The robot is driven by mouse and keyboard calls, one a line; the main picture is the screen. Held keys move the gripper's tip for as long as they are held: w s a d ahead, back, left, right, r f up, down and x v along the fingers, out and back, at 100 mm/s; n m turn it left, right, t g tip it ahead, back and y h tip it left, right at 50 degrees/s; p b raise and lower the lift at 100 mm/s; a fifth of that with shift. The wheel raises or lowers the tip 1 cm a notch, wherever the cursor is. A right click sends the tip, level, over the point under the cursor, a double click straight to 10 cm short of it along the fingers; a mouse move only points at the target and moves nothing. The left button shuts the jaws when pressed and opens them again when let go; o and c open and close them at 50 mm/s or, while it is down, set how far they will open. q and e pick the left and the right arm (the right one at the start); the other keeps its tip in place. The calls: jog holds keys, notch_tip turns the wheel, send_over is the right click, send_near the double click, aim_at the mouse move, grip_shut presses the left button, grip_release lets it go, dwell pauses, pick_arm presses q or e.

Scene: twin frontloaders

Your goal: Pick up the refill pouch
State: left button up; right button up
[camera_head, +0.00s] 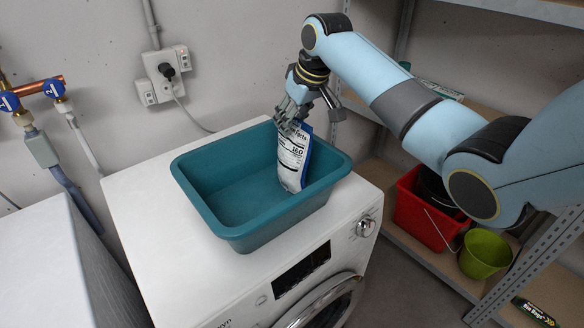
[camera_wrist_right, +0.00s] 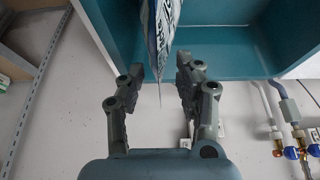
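The refill pouch (camera_head: 293,162) is white with dark print and a blue edge. In the head view it stands tilted in the right part of a teal tub (camera_head: 262,233), leaning near the wall. My right gripper (camera_head: 291,122) is at the pouch's upper end, fingers pointing down. In the wrist view the fingers of my right gripper (camera_wrist_right: 160,72) are apart, and the thin edge of the pouch (camera_wrist_right: 161,30) lies between them with gaps on both sides. The pouch's upper end is partly hidden by the fingers in the head view. My left gripper is out of view.
The tub stands on a white washing machine (camera_head: 138,195). A second white appliance (camera_head: 38,265) is at left. A shelf at right holds a red bucket (camera_head: 418,212) and a green pot (camera_head: 484,254). A wall socket with a plug (camera_head: 166,74) and pipes are behind.

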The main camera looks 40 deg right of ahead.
grip_shut()
jog(key=shift+r, duration=0.15)
dwell(0.4)
